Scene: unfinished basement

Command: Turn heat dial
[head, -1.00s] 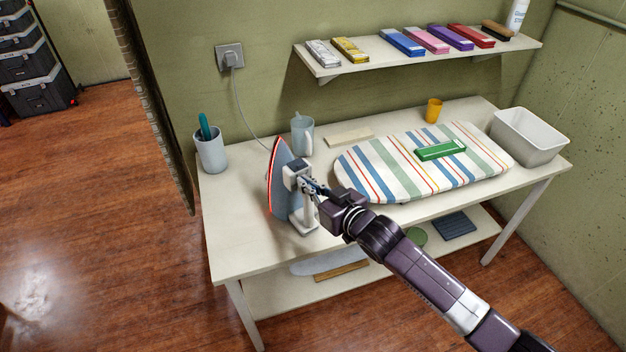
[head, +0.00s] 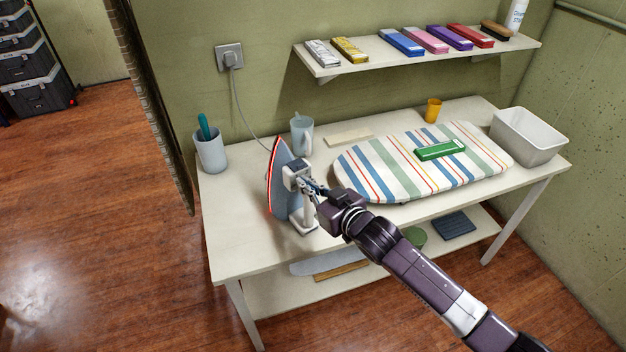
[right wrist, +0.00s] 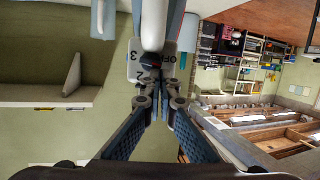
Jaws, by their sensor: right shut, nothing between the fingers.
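The iron (head: 279,185) stands on its heel at the left part of the white table, with a blue-grey body and a red rim. A light grey block with markings, partly readable as "OFF" and "3", shows in the right wrist view (right wrist: 134,62), with a small dark dial (right wrist: 150,60) at its middle. My right gripper (head: 308,184) is at the iron's right side. In the right wrist view its fingers (right wrist: 157,88) are shut and empty, with their tips at or just before the dial; I cannot tell whether they touch. My left gripper is not in view.
The table (head: 235,245) also holds a cup with a teal handle (head: 210,150), a pale mug (head: 302,135) and a striped ironing pad (head: 375,172). The iron's cord (head: 243,115) runs to a wall outlet. A shelf (head: 320,68) hangs above.

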